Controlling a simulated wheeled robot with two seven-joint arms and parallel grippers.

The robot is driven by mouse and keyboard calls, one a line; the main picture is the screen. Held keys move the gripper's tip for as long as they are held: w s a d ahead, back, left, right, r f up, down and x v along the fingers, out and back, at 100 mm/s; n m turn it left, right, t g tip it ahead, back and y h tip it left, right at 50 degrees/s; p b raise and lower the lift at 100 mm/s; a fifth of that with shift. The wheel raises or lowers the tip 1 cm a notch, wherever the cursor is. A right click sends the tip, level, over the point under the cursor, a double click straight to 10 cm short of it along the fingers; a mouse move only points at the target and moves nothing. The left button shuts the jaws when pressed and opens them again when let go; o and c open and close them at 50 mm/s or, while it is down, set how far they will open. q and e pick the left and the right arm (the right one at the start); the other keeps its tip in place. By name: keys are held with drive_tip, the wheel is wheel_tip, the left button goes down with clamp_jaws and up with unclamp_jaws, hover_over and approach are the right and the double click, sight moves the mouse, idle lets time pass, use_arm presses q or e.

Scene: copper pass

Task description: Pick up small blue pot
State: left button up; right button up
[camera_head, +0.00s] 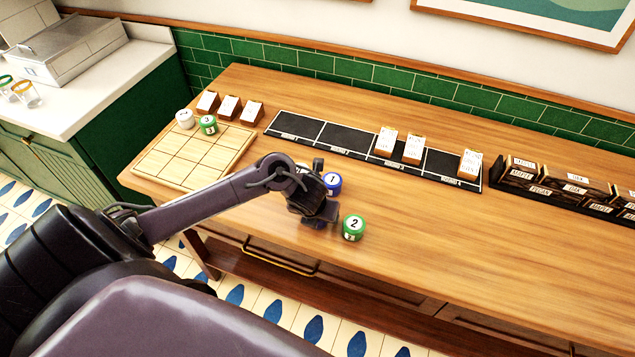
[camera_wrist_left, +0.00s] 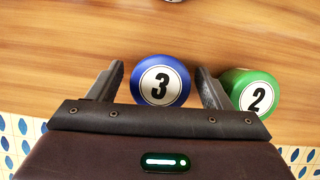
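In the left wrist view a blue pot marked 3 (camera_wrist_left: 160,82) stands between the two fingers of my left gripper (camera_wrist_left: 160,75). The fingers are open, with a narrow gap on each side of the pot. In the head view my left gripper (camera_head: 314,208) is low over the table's front part and hides this pot. Another blue pot, marked 1 (camera_head: 333,183), stands just behind the gripper. A green pot marked 2 (camera_head: 353,229) stands close to its right; it also shows in the left wrist view (camera_wrist_left: 254,94), beside the right finger. My right gripper is not in view.
A wooden grid board (camera_head: 170,170) lies at the table's left, with a green pot (camera_head: 208,125) and a white pot (camera_head: 185,118) on its back part. A black strip (camera_head: 345,140) with cards runs along the back. Dark boxes (camera_head: 570,185) stand right. The front right is clear.

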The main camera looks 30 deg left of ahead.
use_arm(q)
drive_tip(key=c, duration=0.9)
drive_tip(key=shift+c, duration=0.6)
drive_tip(key=shift+r, duration=0.15)
